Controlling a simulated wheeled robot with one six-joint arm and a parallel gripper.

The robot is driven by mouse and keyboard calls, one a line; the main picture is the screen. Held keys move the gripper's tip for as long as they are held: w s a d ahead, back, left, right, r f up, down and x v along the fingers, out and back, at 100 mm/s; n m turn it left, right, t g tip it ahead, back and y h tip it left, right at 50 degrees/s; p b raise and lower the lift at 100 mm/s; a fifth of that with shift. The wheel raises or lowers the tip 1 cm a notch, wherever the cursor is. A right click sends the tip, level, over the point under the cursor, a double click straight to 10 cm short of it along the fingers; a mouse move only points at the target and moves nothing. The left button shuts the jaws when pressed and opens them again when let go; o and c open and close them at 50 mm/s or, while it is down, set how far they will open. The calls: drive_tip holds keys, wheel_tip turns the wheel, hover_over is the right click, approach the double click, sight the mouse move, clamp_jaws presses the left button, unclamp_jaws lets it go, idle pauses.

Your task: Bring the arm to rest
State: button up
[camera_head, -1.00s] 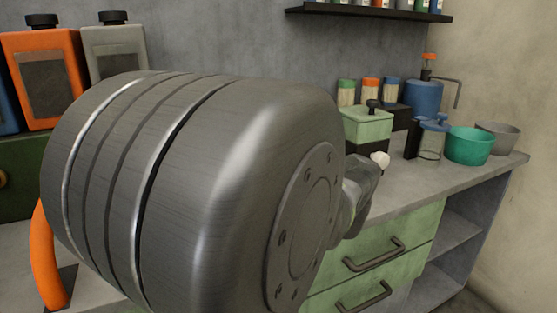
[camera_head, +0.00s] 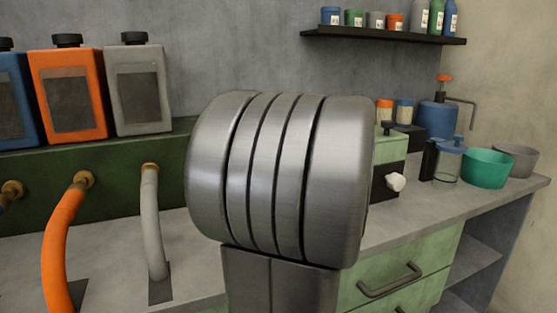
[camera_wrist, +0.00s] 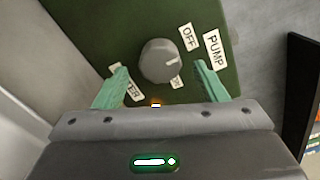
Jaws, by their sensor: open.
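My gripper (camera_wrist: 160,88) shows in the wrist view with its two green fingers apart and nothing between them. Beyond the fingers is a grey round knob (camera_wrist: 160,60) on a dark green panel (camera_wrist: 100,30). Labels around the knob read "OFF" and "PUMP"; others are partly hidden by the fingers. I cannot tell how far the fingertips are from the panel, but they do not grip the knob. In the head view my grey arm link (camera_head: 280,175) fills the middle, and my gripper is hidden.
The grey counter (camera_head: 200,265) carries a green box (camera_head: 390,150), a glass jar (camera_head: 447,163), a teal bowl (camera_head: 487,168) and a grey bowl (camera_head: 518,157). Orange (camera_head: 68,95) and grey (camera_head: 138,85) canisters stand at left above hoses. A shelf (camera_head: 385,36) hangs behind.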

drive_tip(key=shift+x, duration=1.9)
